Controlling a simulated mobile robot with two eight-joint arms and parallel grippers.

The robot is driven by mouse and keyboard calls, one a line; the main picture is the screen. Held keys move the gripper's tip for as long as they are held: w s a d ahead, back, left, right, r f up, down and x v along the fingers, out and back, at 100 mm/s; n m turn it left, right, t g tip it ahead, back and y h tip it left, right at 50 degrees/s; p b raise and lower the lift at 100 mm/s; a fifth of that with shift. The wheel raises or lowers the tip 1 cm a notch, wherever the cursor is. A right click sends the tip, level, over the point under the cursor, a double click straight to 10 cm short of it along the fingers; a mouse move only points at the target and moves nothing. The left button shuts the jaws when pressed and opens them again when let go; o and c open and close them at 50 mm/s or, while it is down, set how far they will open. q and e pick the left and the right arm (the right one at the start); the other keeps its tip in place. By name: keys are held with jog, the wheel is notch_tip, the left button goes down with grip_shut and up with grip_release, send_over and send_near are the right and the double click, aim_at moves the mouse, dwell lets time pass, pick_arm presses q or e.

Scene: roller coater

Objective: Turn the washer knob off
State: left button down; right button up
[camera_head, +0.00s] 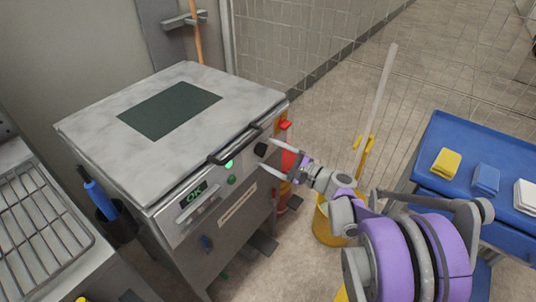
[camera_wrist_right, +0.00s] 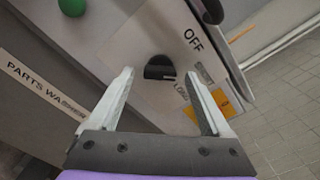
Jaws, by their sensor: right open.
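The washer (camera_head: 180,85) is a grey metal cabinet with a flat lid. Its black knob (camera_head: 261,149) is at the right end of the front panel. In the right wrist view the knob (camera_wrist_right: 158,68) lies ahead, between the fingertips in the picture, with an "OFF" label (camera_wrist_right: 193,40) to its upper right. Another small label below the knob is partly readable. My right gripper (camera_head: 270,158) is open at the panel's right end; its fingers flank the knob in the wrist view (camera_wrist_right: 160,75). Contact is not visible. My left gripper is out of view.
A black lid handle (camera_head: 235,143) is left of the knob, near a lit green lamp (camera_head: 229,163) and an "OK" display (camera_head: 194,194). A yellow mop bucket (camera_head: 328,230) stands right of the washer. A blue cart (camera_head: 480,150) with cloths is further right.

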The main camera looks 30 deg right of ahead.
jog(key=shift+w+a, duration=0.15)
jog(key=shift+w, duration=0.25)
grip_shut()
jog(key=shift+n, duration=0.3)
jog(key=n+p, duration=0.3)
jog(key=n, duration=0.5)
dwell(0.3)
jog(key=shift+n, duration=0.4)
